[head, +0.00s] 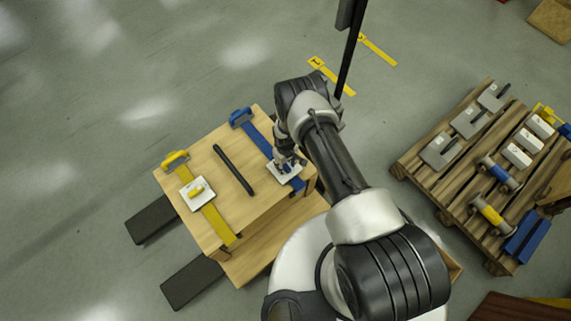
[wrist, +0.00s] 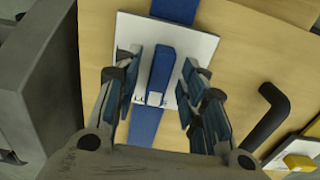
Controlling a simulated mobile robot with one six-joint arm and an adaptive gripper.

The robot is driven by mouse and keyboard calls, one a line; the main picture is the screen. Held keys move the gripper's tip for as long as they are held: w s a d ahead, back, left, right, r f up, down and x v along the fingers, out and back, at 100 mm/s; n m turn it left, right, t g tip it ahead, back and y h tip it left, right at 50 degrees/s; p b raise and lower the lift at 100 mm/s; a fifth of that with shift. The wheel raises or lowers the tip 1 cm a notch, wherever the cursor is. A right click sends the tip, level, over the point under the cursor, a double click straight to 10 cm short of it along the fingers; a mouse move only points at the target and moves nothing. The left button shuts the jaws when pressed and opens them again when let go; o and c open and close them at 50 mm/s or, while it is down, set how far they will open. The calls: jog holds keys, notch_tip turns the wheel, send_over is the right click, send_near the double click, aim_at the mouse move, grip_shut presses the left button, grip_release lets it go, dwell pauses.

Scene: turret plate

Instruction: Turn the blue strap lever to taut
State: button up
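The blue strap (head: 263,143) runs over the wooden crate top and under a white plate (head: 277,174). In the wrist view the blue lever (wrist: 162,72) stands on the white plate (wrist: 203,45), in line with the blue strap (wrist: 145,126). Small lettering shows at the lever's near end, too small to read surely. My gripper (wrist: 160,85) is open, with one finger on each side of the lever and a gap on both sides. In the head view my gripper (head: 288,160) is over the plate and hides much of the lever.
A yellow strap (head: 215,222) with a yellow lever (head: 196,190) on a white plate lies on the crate's left side. A black handle bar (head: 234,169) rises between the straps. A pallet (head: 408,168) with tools and blocks stands at the right.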

grip_shut()
jog(key=shift+m, duration=0.4)
jog(key=m, duration=0.3)
jog(key=shift+s+a+m, duration=0.1)
jog(key=shift+m, duration=0.2)
jog(key=m, duration=0.4)
jog(key=shift+a+m, duration=0.15)
jog(key=shift+m, duration=0.15)
jog(key=m, duration=0.4)
jog(key=shift+a+m, duration=0.15)
jog(key=shift+m, duration=0.15)
jog(key=shift+a+m, duration=0.1)
jog(key=shift+m, duration=2.1)
